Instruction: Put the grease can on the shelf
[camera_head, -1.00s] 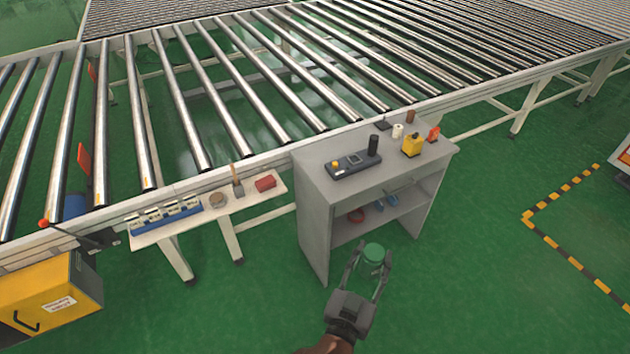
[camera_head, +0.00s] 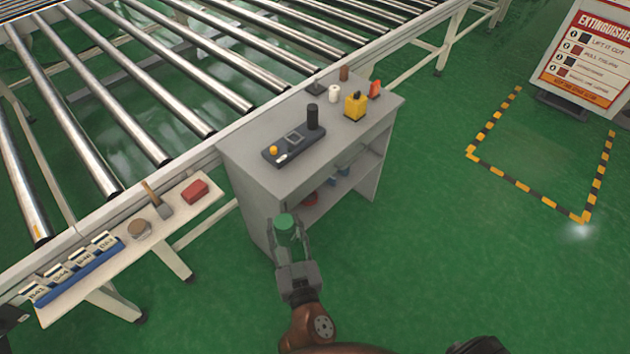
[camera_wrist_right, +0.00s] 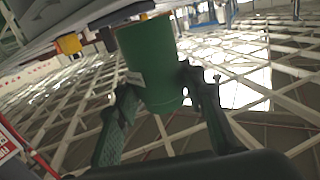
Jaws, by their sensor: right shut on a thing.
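The green grease can (camera_head: 285,226) is held between the fingers of my right gripper (camera_head: 291,238). In the right wrist view the can (camera_wrist_right: 150,62) stands between the two dark fingers (camera_wrist_right: 162,105), which are shut on its sides. The grey shelf unit (camera_head: 247,190) has a flat top and an open shelf compartment (camera_head: 330,195) below it. In the head view the can is in front of the unit's lower left part; the gap between them is hard to tell. My left gripper is not in view.
On the unit's top stand a dark control box (camera_head: 293,145), a black cylinder (camera_head: 312,117), a yellow item (camera_head: 355,106) and a white roll (camera_head: 334,93). Red and blue items lie inside. A narrow side table (camera_head: 110,300) is at left, rollers behind.

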